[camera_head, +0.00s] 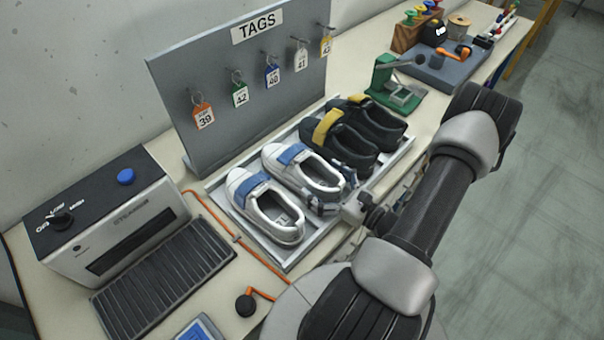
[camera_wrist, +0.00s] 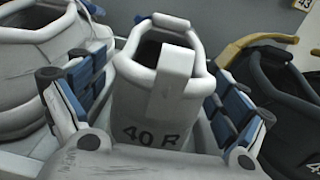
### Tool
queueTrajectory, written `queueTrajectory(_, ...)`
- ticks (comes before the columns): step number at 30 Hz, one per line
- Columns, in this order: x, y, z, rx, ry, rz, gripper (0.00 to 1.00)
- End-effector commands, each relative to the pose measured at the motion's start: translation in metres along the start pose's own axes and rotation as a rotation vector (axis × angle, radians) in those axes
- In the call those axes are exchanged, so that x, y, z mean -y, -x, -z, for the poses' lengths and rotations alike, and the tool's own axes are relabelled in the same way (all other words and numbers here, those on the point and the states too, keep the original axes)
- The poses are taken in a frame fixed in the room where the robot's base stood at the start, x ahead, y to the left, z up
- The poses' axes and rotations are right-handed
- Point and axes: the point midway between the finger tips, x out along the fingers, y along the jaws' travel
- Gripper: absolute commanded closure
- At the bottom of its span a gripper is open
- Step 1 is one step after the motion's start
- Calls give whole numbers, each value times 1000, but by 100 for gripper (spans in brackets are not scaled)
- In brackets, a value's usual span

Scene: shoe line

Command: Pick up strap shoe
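A pair of white shoes with blue straps stands in a grey tray (camera_head: 246,231) in the head view, a left one (camera_head: 262,208) and a right one (camera_head: 300,172). My gripper (camera_head: 335,190) is at the heel end of the right white shoe. In the wrist view, that shoe's heel (camera_wrist: 165,95), marked "40 R", stands between the two fingers of my gripper (camera_wrist: 155,92). The fingers are spread, with a narrow gap seeming to show on each side of the heel. The left white shoe (camera_wrist: 45,60) is beside the left finger.
Black shoes with yellow straps (camera_head: 345,140) stand close on the right in the same tray. A tag board (camera_head: 250,85) rises behind the tray. A machine with a blue button (camera_head: 110,215) is at left, and a green press (camera_head: 395,85) stands beyond the tray.

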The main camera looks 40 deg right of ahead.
Motion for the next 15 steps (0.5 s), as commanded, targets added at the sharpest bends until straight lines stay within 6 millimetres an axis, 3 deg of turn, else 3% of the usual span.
queueTrajectory(15,0,0,0,0,0,0,47)
